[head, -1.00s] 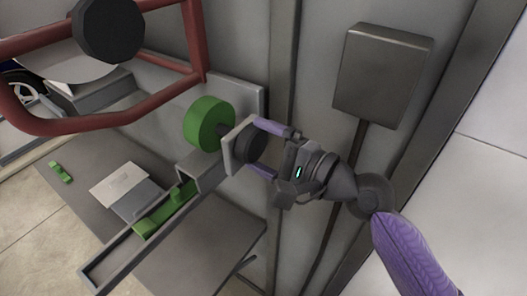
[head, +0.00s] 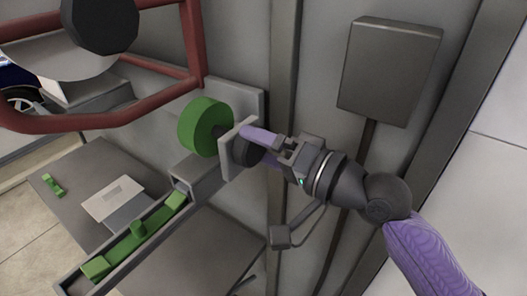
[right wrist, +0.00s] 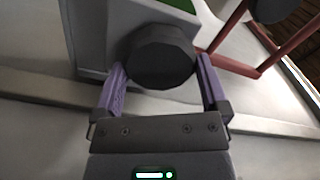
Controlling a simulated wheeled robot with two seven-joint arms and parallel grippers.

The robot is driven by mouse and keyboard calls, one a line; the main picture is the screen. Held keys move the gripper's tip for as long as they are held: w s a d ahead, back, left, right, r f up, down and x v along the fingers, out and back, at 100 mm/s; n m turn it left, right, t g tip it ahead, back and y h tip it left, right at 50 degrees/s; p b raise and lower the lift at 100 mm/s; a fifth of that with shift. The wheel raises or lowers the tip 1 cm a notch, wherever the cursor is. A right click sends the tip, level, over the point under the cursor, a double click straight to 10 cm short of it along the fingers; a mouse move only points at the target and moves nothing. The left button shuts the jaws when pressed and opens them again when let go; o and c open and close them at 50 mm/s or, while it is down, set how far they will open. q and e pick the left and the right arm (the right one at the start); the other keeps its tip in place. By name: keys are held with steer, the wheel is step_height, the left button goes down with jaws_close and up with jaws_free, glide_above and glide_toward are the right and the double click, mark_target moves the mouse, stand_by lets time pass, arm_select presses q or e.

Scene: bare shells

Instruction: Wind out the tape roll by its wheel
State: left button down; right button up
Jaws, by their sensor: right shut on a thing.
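The green tape roll (head: 205,125) stands against the grey wall plate, left of a light square plate (head: 229,151). The dark wheel (head: 246,150) is on the right side of that plate, partly hidden by a finger. My right gripper (head: 256,148) is shut on the wheel; the right wrist view shows the dark, many-sided wheel (right wrist: 160,56) between both purple fingers. A green strip (head: 160,222) with a small raised knob lies in the long grey channel (head: 72,285) running down-left from below the roll. My left gripper is not in view.
A red tubular frame (head: 188,50) with a dark knob (head: 100,22) crosses the upper left. A grey box (head: 390,70) hangs on the wall at right. A small green piece (head: 53,186) and a pale block (head: 113,198) lie on the grey table (head: 215,245).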

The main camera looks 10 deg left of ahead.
steer(key=shift+f+n, duration=0.1)
steer(key=shift+n, duration=0.3)
steer(key=o, duration=0.9)
steer(key=b+v, duration=0.3)
steer(key=v, duration=0.7)
